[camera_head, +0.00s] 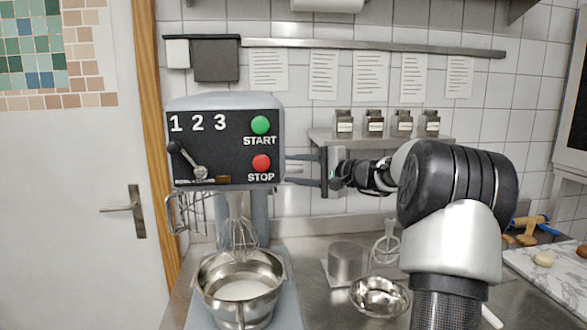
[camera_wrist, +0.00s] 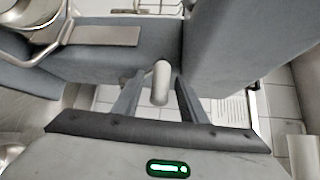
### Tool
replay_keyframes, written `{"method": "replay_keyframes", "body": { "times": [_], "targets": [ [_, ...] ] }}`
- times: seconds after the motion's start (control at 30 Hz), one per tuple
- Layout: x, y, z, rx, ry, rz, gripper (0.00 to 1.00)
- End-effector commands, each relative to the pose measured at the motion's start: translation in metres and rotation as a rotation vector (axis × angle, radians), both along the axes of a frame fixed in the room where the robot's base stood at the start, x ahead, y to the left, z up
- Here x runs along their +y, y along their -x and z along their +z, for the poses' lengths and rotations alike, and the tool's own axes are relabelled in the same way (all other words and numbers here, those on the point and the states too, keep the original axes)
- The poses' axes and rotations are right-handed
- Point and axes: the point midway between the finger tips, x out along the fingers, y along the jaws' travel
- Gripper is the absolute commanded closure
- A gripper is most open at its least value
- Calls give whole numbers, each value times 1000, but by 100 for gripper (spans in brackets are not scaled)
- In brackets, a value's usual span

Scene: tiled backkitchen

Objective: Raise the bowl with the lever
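The mixer (camera_head: 224,102) stands left of centre in the head view. Its steel bowl (camera_head: 240,308) holds something white and sits below the whisk (camera_head: 238,228), whose lower end is near the rim. Part of the bowl shows at the top left of the wrist view (camera_wrist: 28,22). My gripper (camera_head: 290,170) is at the mixer's right side. In the wrist view its open fingers (camera_wrist: 160,82) are on either side of a pale rounded lever end (camera_wrist: 161,76), with gaps visible.
The front panel has a speed lever (camera_head: 188,160), a green start button (camera_head: 261,125) and a red stop button (camera_head: 262,163). A shelf with jars (camera_head: 374,124) is behind my arm. A metal bowl (camera_head: 380,297) and a steel container (camera_head: 347,262) stand on the counter.

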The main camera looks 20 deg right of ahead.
Motion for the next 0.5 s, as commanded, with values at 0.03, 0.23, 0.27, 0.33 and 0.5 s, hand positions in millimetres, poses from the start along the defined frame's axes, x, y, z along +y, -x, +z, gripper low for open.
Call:
{"method": "replay_keyframes", "body": {
  "times": [0.03, 0.23, 0.27, 0.33, 0.5],
  "targets": [
    [1, -2, 0, 0, 0, 0, 61],
    [2, -4, 0, -1, 0, 0, 61],
    [2, -4, 0, -1, 0, 0, 61],
    [2, -4, 0, 0, 0, 0, 61],
    [2, -4, 0, 0, 0, 0, 88]
  ]
}}
